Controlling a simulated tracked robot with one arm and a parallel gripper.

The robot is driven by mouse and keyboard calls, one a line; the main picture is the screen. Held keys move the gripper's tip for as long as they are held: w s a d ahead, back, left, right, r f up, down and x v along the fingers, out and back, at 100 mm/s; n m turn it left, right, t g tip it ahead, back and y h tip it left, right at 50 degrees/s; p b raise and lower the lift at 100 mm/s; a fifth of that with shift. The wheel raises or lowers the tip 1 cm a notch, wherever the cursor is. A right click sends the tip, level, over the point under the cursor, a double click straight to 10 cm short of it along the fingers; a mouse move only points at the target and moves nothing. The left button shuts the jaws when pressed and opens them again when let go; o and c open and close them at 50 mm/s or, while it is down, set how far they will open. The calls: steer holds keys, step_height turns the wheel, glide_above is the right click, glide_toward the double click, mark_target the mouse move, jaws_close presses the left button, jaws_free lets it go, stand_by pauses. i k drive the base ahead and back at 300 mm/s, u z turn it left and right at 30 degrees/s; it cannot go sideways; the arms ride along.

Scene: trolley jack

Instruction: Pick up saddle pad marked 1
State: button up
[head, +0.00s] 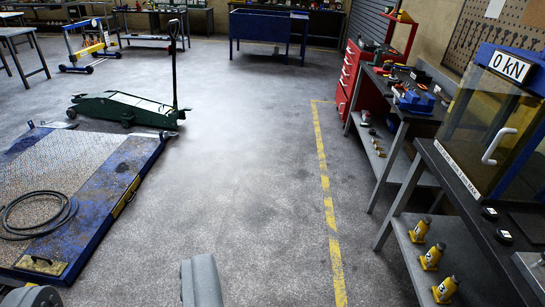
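Two small black pads lie on the dark bench top at the right, one behind the other: the far pad (490,213) and the near pad (503,237). Each carries a small pale mark, too small to read, so I cannot tell which is marked 1. My gripper (115,282) shows at the bottom left as two grey rounded fingers set wide apart. It is open with nothing between the fingers, and is well away from the pads, over the floor.
A glass-fronted press with a "0 kN" display (509,67) stands on the right bench (455,200). Yellow bottle jacks (432,258) stand on its lower shelf. A blue platform (80,200) and green trolley jack (125,108) are at left. The middle floor is clear.

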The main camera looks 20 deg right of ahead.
mark_target(502, 235)
steer(key=z, duration=0.4)
steer(key=i, duration=1.2)
steer(key=z, duration=1.15)
steer(key=i, duration=0.65)
steer(key=z, duration=0.35)
steer(key=k, duration=0.9)
steer(key=z, duration=0.2)
steer(key=i, duration=0.95)
steer(key=u, duration=0.1)
